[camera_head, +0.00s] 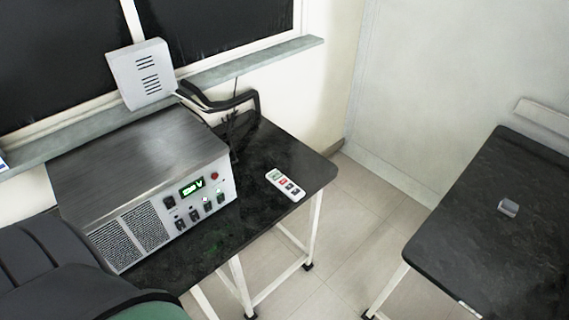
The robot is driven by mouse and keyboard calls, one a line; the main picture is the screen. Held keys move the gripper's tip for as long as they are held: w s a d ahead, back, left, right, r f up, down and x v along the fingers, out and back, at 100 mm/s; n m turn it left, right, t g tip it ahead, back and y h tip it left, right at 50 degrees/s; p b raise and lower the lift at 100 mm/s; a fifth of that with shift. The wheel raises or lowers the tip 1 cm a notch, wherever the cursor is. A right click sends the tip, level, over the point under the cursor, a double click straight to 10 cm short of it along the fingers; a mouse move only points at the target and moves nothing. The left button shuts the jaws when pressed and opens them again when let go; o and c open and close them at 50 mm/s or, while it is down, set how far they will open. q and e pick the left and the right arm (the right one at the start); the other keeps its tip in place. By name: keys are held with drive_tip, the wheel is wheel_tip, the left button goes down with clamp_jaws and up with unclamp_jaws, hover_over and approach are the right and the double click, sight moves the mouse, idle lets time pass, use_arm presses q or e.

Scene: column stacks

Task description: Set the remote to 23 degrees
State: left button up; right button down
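A white remote (285,185) lies flat on the black table (262,228), right of a large metal device. It has a small display at its upper end and red and dark buttons below. The display is too small to read. Neither of my grippers shows in the head view.
The metal device (140,165) with a green display fills much of the table. Black cables (235,105) stand behind it. A second black table (475,235) at the right holds a small grey block (508,207). Bare floor (345,240) lies between the tables. A dark chair-like shape (50,260) blocks the lower left.

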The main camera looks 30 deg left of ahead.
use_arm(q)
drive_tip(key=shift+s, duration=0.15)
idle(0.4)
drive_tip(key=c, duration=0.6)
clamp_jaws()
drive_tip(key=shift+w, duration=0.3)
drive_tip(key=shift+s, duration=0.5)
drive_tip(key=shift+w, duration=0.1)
